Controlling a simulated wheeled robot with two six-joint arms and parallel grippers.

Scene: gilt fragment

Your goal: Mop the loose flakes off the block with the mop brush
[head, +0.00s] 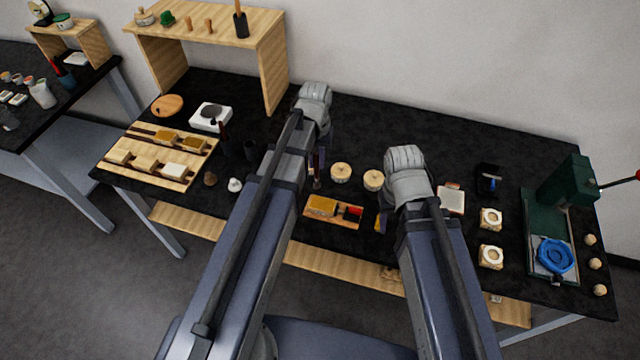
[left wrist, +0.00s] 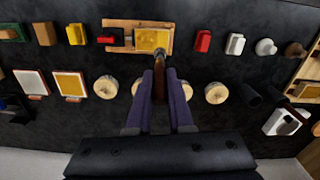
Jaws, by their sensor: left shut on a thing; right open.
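My left gripper (left wrist: 161,100) is shut on the mop brush (left wrist: 159,82), held by its brown handle with the tip pointing at the block. In the head view the brush (head: 317,183) hangs below my left wrist. The gold-yellow block (left wrist: 152,40) sits in a wooden tray (left wrist: 140,22); the block also shows in the head view (head: 322,206). The brush tip is at the block's near edge in the wrist view; I cannot tell whether it touches. Separate flakes are too small to make out. My right gripper (head: 408,192) is open, its fingers mostly hidden by my forearm.
A red and black piece (head: 352,212) lies in the tray beside the block. Round wooden pieces (head: 341,172) stand behind the tray. A slotted wooden rack (head: 150,160) is at left, a green press (head: 565,195) at right. A wooden shelf (head: 215,25) stands at the back.

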